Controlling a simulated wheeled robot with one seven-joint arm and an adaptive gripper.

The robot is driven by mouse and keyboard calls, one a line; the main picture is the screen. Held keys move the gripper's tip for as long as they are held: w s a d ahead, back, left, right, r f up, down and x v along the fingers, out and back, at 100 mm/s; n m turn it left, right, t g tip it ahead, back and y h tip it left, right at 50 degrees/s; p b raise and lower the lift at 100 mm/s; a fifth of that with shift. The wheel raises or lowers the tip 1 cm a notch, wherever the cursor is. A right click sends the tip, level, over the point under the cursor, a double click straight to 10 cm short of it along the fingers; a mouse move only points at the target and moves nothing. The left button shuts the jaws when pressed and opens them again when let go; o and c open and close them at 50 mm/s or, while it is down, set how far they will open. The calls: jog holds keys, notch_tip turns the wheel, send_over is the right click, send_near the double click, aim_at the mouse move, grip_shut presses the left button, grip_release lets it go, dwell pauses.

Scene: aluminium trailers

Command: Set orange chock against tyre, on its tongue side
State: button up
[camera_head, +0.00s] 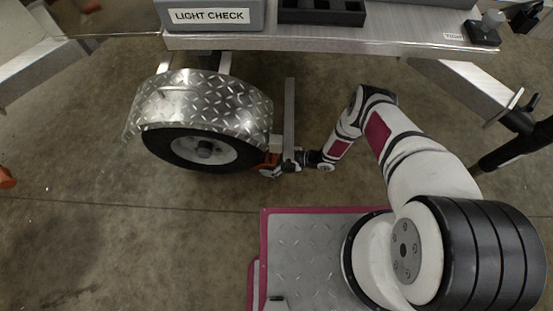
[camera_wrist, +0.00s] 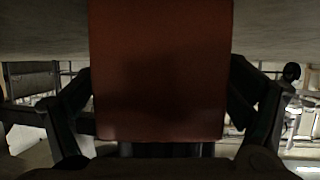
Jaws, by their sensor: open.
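The tyre (camera_head: 160,150) sits under a diamond-plate fender in the head view, with a light-coloured wheel hub. The orange chock (camera_head: 268,161) is low at the tyre's right side, partly hidden by my gripper. It looks close against the tread, but I cannot tell whether they touch. In the wrist view the chock (camera_wrist: 160,70) is a dark orange block filling the middle of the picture. My gripper (camera_head: 272,171) is open around the chock, with one finger on each side of it in the wrist view.
An upright metal post (camera_head: 289,115) stands just behind my gripper. The trailer bed (camera_head: 330,40) overhangs, carrying a grey "LIGHT CHECK" box (camera_head: 210,16) and a black tray (camera_head: 320,12). Another orange object (camera_head: 6,178) is at the left edge. Floor left of my base is clear.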

jog(key=shift+a+f, duration=0.1)
jog(key=shift+a, duration=0.2)
jog(key=shift+c, duration=0.5)
jog(key=shift+w, duration=0.1)
jog(key=c, duration=1.5)
jog(key=shift+s, duration=0.3)
jog(key=shift+c, duration=0.2)
jog(key=shift+s+d, duration=0.2)
jog(key=shift+s, duration=0.25)
jog(key=o, duration=1.8)
